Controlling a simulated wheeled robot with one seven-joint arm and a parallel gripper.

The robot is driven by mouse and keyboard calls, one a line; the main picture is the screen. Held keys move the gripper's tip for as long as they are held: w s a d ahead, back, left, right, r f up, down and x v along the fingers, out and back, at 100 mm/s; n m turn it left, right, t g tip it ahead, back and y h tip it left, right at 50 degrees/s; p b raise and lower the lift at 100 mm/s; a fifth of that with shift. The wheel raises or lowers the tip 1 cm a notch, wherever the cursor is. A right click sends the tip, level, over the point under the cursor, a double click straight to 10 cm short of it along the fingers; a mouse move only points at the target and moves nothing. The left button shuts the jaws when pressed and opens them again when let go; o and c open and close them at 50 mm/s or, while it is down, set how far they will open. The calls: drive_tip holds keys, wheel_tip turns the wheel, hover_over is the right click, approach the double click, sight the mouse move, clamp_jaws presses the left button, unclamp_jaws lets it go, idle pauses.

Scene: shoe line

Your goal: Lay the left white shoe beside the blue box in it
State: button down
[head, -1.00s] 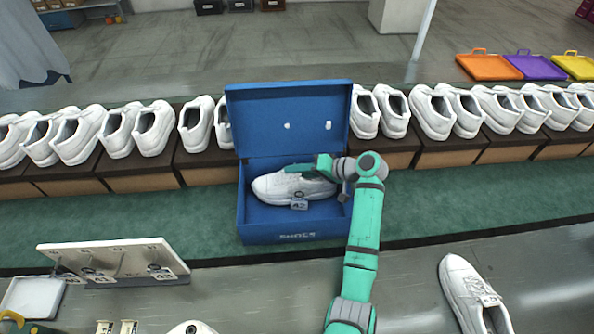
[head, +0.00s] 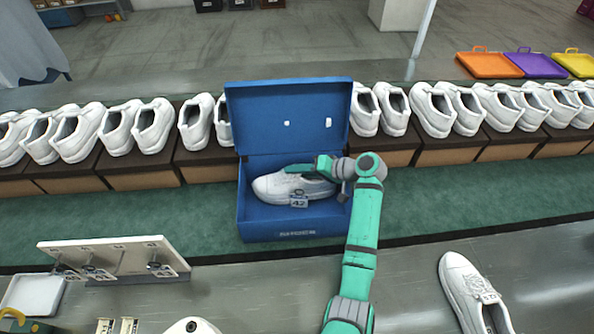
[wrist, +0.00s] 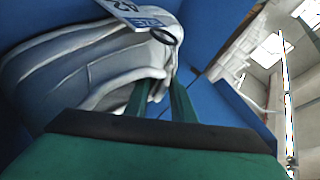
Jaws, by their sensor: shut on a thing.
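The blue box (head: 290,236) stands open on the green strip, its lid (head: 290,108) raised at the back. A white shoe (head: 268,188) with a tag reading 42 (head: 299,201) lies lengthwise inside it, toe to the left. My gripper (head: 302,168) is inside the box, shut on this shoe near its opening. In the wrist view the shoe (wrist: 90,68) fills the left side and the green fingers (wrist: 160,97) meet its edge. Another white shoe (head: 468,290) lies on the grey surface at the front right, outside the box.
Pairs of white shoes (head: 152,128) stand on brown boxes in a row behind the blue box. A white rack with hooks (head: 115,258) is at the front left. Orange, purple and yellow trays (head: 488,66) lie at the back right. The green strip (head: 470,205) right of the box is clear.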

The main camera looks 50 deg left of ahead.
drive_tip(key=c, duration=1.4)
unclamp_jaws()
drive_tip(key=shift+c, duration=0.2)
drive_tip(key=v, duration=0.8)
